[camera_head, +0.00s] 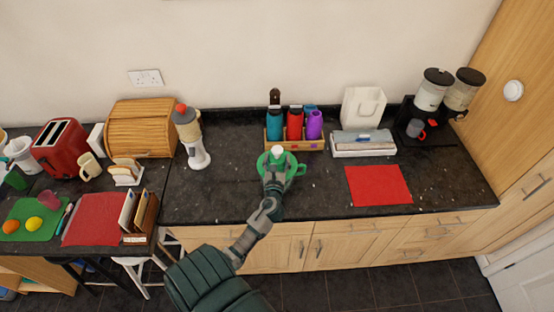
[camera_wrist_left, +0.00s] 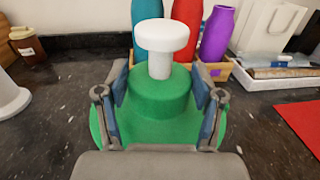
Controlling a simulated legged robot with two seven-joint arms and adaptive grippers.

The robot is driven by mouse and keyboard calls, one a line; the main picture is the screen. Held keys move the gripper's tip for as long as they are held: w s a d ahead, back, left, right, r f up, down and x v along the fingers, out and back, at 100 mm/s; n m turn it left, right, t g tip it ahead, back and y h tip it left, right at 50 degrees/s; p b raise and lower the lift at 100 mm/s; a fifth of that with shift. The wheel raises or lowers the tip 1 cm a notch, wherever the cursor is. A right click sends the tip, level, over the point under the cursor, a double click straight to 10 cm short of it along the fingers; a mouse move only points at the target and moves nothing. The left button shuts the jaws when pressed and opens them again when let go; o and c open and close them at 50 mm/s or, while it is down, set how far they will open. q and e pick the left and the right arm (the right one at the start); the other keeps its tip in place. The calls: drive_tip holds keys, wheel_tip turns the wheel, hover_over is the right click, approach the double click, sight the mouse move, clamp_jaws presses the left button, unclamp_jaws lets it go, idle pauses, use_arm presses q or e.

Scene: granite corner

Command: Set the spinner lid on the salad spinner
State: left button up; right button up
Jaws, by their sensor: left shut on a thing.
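The spinner lid is green with a raised round middle and a white knob; it shows in the wrist view (camera_wrist_left: 158,95) and in the head view (camera_head: 277,151). My left gripper (camera_head: 274,172) is shut on the lid's raised green middle, one finger on each side, as the wrist view (camera_wrist_left: 160,108) shows. The lid looks level. A green rim with a loop at its right (camera_head: 300,170) shows around the gripper in the head view. How much of this is the salad spinner under the lid is hidden, and I cannot tell if they touch. My right gripper is not in view.
Behind the lid stands a wooden caddy (camera_head: 310,145) with teal, red and purple bottles. A white blender-like appliance (camera_head: 198,155) is to the left. A red mat (camera_head: 379,186) lies to the right. The dark counter (camera_head: 225,195) is clear left of the gripper.

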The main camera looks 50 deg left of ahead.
use_arm(q)
drive_tip(key=shift+f+b, duration=0.35)
drive_tip(key=shift+f, duration=0.15)
drive_tip(key=o, duration=1)
drive_tip(key=shift+p+v, duration=0.6)
drive_tip(key=shift+v, duration=4.95)
